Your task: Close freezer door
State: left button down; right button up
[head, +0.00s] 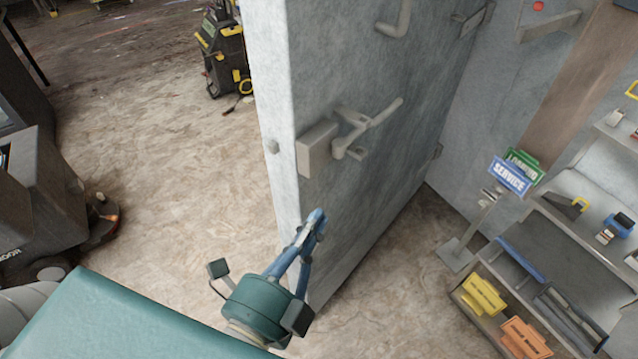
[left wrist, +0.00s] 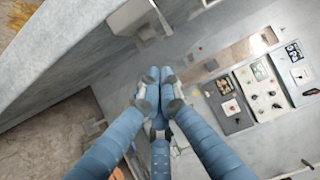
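The freezer door (head: 390,60) is a thick grey slab standing open in the middle of the head view, its pale narrow edge facing left. A box-like latch with a lever handle (head: 365,130) is on its right-hand face. My left gripper (head: 316,218) is in front of the door's lower part, below the latch; I cannot tell whether it touches the door. In the left wrist view its blue fingers (left wrist: 157,80) meet at the tips with nothing visible between them. The door (left wrist: 70,45) fills the upper left there, with part of the latch (left wrist: 137,14) above the fingertips. My right gripper is out of view.
A black-and-yellow machine (head: 226,55) stands behind, left of the door. The stone-like floor left of the door is largely clear.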

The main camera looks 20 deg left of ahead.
pick_arm(q)
jog(key=p, duration=0.5)
send_over(318, 170)
jog(key=s+d, duration=0.5)
jog(key=a, duration=0.1)
jog(key=w+a+p, duration=0.1)
jog(key=a, duration=0.1)
jog(key=shift+w+a+f, duration=0.1)
jog(key=shift+w+a, duration=0.05)
jog(key=shift+a, duration=0.05)
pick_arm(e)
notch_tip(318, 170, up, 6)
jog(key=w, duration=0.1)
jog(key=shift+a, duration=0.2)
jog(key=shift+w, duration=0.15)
pick_arm(q)
jog(key=shift+a, duration=0.1)
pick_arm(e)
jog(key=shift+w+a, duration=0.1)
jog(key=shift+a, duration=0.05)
